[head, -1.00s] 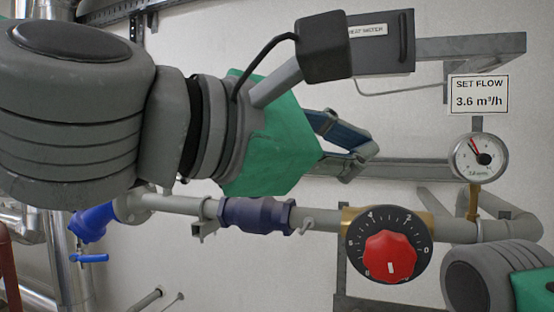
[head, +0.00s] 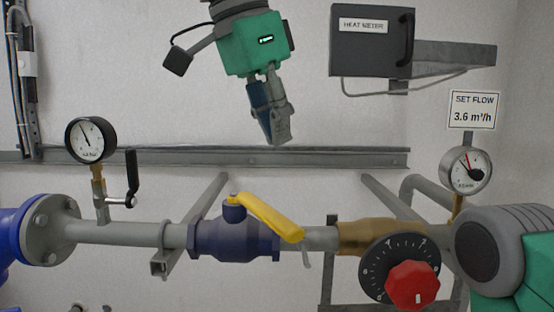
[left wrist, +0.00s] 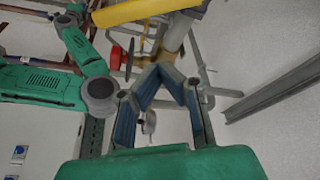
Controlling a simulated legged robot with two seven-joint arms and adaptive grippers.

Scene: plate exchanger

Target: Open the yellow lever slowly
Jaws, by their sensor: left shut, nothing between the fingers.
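The yellow lever (head: 266,217) sits on top of the dark blue valve body (head: 232,240) in the pipe. It slants right and slightly down from its pivot, roughly along the pipe. My left gripper (head: 276,142) hangs above the lever, pointing down, clear of it by a visible gap. Its fingers are together with nothing between them. In the left wrist view my left gripper (left wrist: 160,70) has its blue-padded fingers meeting, and part of the yellow lever (left wrist: 135,11) shows at the top edge. My right arm shows at the right edge of the head view; its gripper is hidden.
A red knob (head: 411,286) on a black dial sits right of the valve. A pressure gauge (head: 91,140) with a small black-handled cock (head: 131,180) stands left. A grey rail (head: 340,157) runs behind. The heat meter box (head: 371,42) is upper right of my gripper.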

